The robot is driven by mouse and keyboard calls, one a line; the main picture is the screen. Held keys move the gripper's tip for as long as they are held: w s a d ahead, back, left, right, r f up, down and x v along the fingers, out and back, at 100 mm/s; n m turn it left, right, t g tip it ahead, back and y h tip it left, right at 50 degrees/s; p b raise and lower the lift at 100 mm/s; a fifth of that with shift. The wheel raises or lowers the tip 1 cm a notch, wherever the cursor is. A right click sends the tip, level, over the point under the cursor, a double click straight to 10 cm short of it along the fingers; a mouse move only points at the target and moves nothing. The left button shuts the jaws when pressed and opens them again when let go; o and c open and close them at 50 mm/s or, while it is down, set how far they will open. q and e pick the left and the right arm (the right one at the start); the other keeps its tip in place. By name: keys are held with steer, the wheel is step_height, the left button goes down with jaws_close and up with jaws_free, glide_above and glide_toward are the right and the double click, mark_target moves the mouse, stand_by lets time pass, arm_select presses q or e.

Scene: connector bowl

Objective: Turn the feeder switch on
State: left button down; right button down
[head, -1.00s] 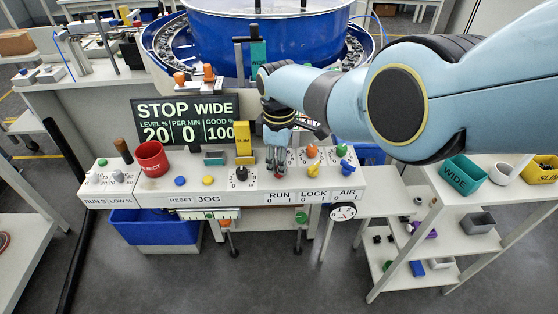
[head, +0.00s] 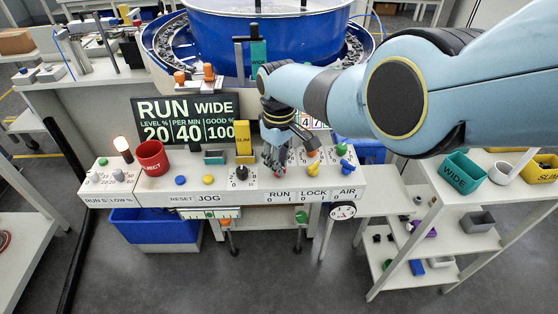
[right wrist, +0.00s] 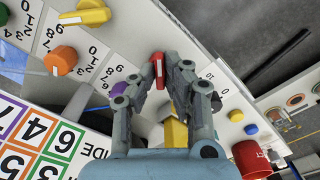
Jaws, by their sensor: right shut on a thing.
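The feeder switch is a red knob with a pale bar, seen in the right wrist view (right wrist: 157,66) above the RUN scale on the white panel (head: 262,180). My right gripper (head: 279,168) reaches down to it from above and is shut on the knob, with a fingertip on each side in the right wrist view (right wrist: 160,74). In the head view the fingers mostly hide the knob. The display (head: 186,120) reads RUN WIDE, 20, 40, 100. A lamp (head: 122,144) at the panel's left is lit. My left gripper is not in view.
An orange knob (right wrist: 60,60) and a yellow knob (right wrist: 86,13) are close to the switch. A black knob (head: 241,174), a yellow SLIM block (head: 244,145) and a red REJECT cup (head: 151,158) stand farther left. The blue bowl (head: 265,45) is behind.

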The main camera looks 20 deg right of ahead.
steer(key=c, duration=1.4)
jaws_free()
step_height(320, 180, up, 12)
